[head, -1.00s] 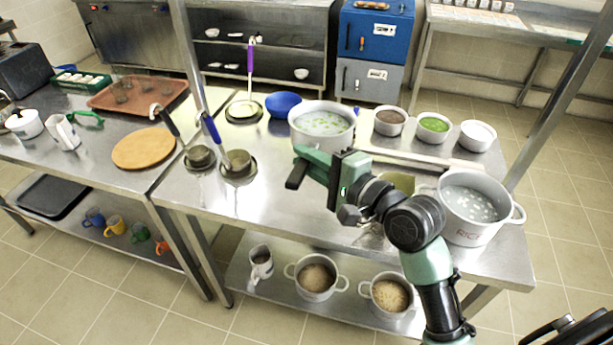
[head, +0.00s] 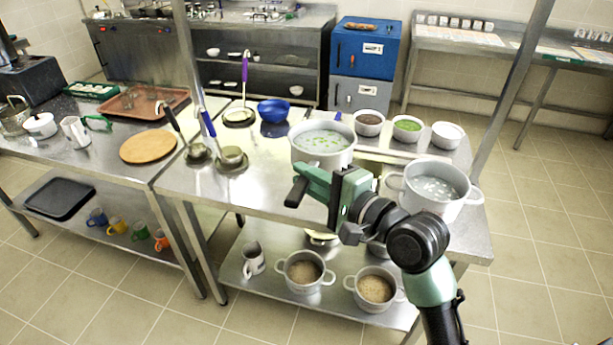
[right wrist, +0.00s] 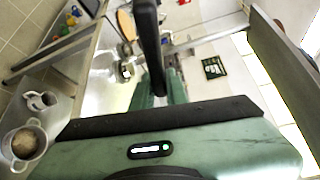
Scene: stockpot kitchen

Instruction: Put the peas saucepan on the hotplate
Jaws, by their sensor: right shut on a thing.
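The peas saucepan (head: 323,157) is a light grey pot with green bits in pale liquid. It shows near the middle of the head view, over the steel table. My right gripper (head: 309,184) is at its near side, shut on its black handle (head: 297,192). In the right wrist view the dark handle (right wrist: 150,45) stands out between the green fingers. Whether the saucepan is clear of the table is hard to tell. I cannot make out the hotplate for certain; my arm hides part of the tabletop. My left gripper is not in view.
A two-handled pot (head: 436,203) stands right of my gripper. Ladles (head: 230,163) rest at the table's left. More pots (head: 304,284) stand on the lower shelf.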

